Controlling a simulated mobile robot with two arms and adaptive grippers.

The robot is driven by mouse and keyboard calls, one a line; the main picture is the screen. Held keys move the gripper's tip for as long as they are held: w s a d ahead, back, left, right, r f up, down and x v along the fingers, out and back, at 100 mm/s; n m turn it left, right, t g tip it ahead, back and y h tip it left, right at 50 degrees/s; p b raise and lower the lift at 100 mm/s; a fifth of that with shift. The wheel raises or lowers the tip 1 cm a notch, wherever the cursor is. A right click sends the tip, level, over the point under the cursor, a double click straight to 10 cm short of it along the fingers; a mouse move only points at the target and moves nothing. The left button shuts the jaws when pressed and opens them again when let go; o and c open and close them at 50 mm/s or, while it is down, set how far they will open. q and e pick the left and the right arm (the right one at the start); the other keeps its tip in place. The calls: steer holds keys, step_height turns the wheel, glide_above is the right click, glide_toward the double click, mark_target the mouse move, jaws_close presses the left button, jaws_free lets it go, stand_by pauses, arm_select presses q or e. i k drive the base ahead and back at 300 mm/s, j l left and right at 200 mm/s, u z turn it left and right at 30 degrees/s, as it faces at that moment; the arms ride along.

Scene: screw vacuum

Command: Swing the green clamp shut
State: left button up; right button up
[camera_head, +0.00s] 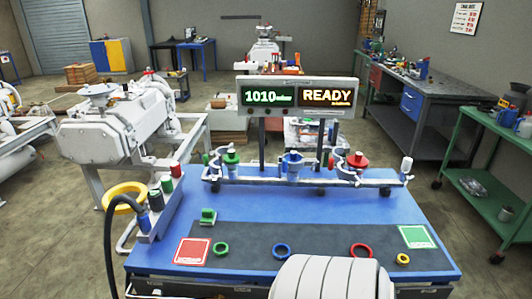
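A station with a green top (231,157) stands at the left of a grey pipe rail on the blue workbench (385,207). A grey ring-like clamp sits around it, with a small green piece (206,159) at its left. The clamp is too small here to tell whether it is open or shut. A separate green block (208,216) lies on the bench in front of the rail. Neither of my grippers is in view. A white ribbed form, possibly part of my own body, covers the bench's front middle.
Blue (292,158) and red (357,160) stations stand farther right on the rail. Loose green (221,249), blue (281,251), red (361,250) and yellow (403,259) rings lie on the dark mat. A display (297,96) reads 1010 and READY. A black hose (108,240) hangs at the left.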

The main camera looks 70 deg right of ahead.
mark_target(212, 168)
steer(key=z, duration=1.8)
steer(key=j+z, duration=0.3)
steer(key=j, duration=0.35)
steer(key=i+j+z, duration=0.1)
steer(key=j+z, duration=0.2)
steer(key=j, duration=0.35)
steer(key=i+j, duration=0.2)
steer(key=i, duration=0.15)
